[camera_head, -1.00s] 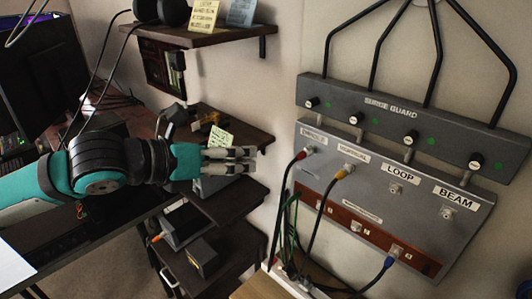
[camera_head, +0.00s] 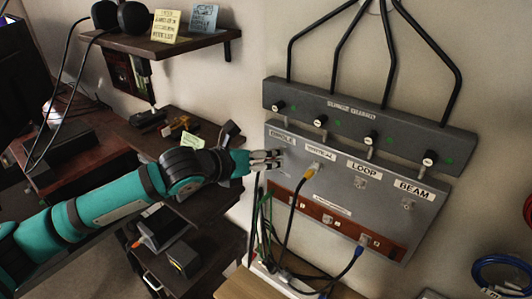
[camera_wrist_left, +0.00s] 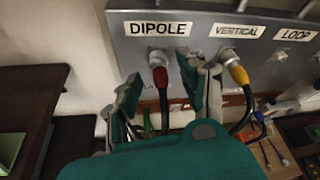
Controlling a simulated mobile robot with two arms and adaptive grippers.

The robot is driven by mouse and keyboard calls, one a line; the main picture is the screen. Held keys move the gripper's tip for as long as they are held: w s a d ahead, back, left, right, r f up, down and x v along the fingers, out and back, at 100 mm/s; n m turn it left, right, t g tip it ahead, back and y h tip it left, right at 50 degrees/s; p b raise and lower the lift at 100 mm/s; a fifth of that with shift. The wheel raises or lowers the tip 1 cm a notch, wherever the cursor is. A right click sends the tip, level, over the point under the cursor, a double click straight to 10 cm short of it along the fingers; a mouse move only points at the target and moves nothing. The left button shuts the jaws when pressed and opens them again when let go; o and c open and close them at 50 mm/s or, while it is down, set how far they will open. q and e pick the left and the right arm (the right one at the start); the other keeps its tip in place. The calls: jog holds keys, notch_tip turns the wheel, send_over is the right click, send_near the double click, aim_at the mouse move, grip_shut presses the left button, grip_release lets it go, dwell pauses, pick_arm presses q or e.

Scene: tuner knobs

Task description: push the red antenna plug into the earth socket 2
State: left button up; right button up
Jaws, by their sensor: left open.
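The red antenna plug (camera_wrist_left: 160,76) sits in the DIPOLE socket (camera_wrist_left: 157,55) in the left wrist view, its dark cable hanging down. My left gripper (camera_head: 279,159) is at the DIPOLE end of the panel in the head view and hides the plug there. In the left wrist view its open fingers stand on either side of the red plug, and a gap shows between plug and fingers. The red-brown earth strip (camera_head: 310,208) runs along the lower panel with small sockets, one (camera_head: 328,219) bare near its middle. Their numbers are too small to read.
The yellow plug (camera_head: 313,169) is in the VERTICAL socket, right of my gripper. A blue plug (camera_head: 359,249) is in the earth strip. The LOOP (camera_head: 360,182) and BEAM (camera_head: 407,204) sockets are empty. Cables hang below the panel; dark shelves (camera_head: 208,208) stand to the left.

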pick_arm(q)
grip_shut()
dwell(0.3)
jog(key=shift+s+a, duration=0.1)
jog(key=shift+s, duration=0.05)
jog(key=shift+s+a+p, duration=0.35)
jog(key=shift+s+a, duration=0.1)
jog(key=shift+s, duration=0.15)
jog(key=shift+s+a, duration=0.15)
jog(key=shift+s+a+p, duration=0.35)
jog(key=shift+s+a, duration=0.1)
jog(key=shift+s, duration=0.2)
jog(key=shift+s, duration=0.1)
